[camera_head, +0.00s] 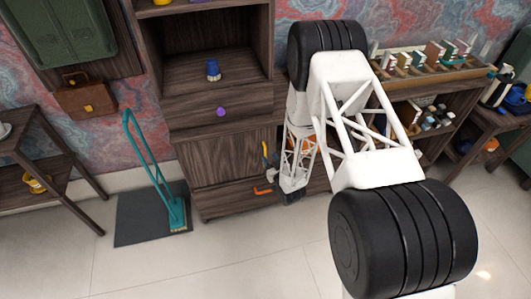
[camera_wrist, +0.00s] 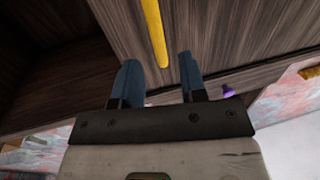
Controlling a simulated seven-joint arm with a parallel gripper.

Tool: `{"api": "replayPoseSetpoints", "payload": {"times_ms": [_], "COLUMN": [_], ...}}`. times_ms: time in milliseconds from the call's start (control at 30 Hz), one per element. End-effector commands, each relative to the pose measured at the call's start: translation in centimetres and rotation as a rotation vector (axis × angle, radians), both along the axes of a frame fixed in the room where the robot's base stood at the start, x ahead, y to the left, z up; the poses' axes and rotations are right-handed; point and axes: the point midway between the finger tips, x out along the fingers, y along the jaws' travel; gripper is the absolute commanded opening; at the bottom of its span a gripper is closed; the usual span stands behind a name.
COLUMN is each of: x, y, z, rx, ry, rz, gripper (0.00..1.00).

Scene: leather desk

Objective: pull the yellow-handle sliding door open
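The sliding door (camera_head: 228,157) is a dark wooden panel in the cabinet's lower part, below a purple-knobbed drawer. Its yellow handle (camera_head: 265,148) is an upright bar near the panel's right side, partly hidden by my gripper and arm. In the wrist view the yellow handle (camera_wrist: 153,30) runs down from the top edge, and its near end lies between the tips of my gripper (camera_wrist: 160,75). The two blue fingers are apart, with a gap on each side of the handle. Contact with the handle does not show. I cannot tell whether the door is fully closed.
A purple knob (camera_head: 221,112) and an orange drawer handle (camera_head: 263,190) are close by. A blue brush-like item (camera_head: 213,70) stands on the shelf above. Floor in front is clear.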

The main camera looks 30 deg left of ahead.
Motion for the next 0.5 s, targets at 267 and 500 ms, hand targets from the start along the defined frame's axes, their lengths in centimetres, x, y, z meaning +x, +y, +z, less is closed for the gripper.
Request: {"api": "replayPoseSetpoints", "payload": {"times_ms": [267,500], "x": [1.8,2.6], "y": [2.7,3.8], "z": [-0.1,-0.1], "rx": [0.000,0.000], "ry": [0.001,0.001], "rz": [-0.001,-0.001], "gripper": [0.39,0.39]}}
